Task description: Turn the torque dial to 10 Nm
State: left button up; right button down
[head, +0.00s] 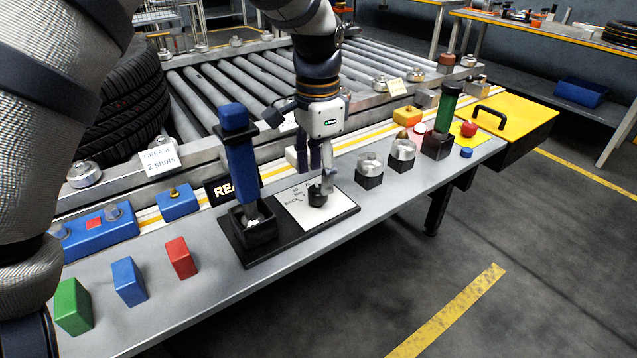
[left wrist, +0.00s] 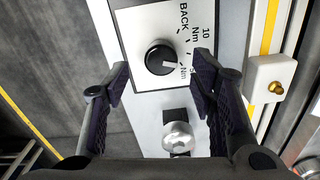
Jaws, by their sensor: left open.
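The torque dial (head: 318,196) is a round black knob on a white plate (head: 300,210) printed with BACK, 10 Nm and 5 Nm marks. In the left wrist view the dial (left wrist: 160,58) shows a pale pointer line that seems to face the 5 Nm side, not the 10 Nm mark. My left gripper (head: 313,173) is above the dial, pointing down. In the left wrist view the open fingers (left wrist: 162,78) stand on either side below the dial in the picture, with nothing between them. Contact with the dial cannot be made out. My right gripper is not in view.
A blue-handled tool (head: 240,165) stands upright in a black holder beside the plate. Silver round knobs (head: 370,164) on black bases are on the bench to the right. Red, blue (head: 129,281) and green blocks lie at the left. A roller conveyor (head: 230,85) runs behind.

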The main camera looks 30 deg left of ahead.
aim_at(318, 189)
pick_arm(q)
notch_tip(318, 189, down, 4)
jog(key=shift+r, duration=0.1)
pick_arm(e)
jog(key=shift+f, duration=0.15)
pick_arm(q)
jog(key=c, duration=1.1)
jog(key=shift+c, duration=0.2)
jog(key=shift+n, duration=0.3)
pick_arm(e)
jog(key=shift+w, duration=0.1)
pick_arm(q)
jog(key=n+p, duration=0.1)
jog(key=n, duration=0.1)
jog(key=shift+r+n, duration=0.1)
jog(key=shift+n, duration=2.4)
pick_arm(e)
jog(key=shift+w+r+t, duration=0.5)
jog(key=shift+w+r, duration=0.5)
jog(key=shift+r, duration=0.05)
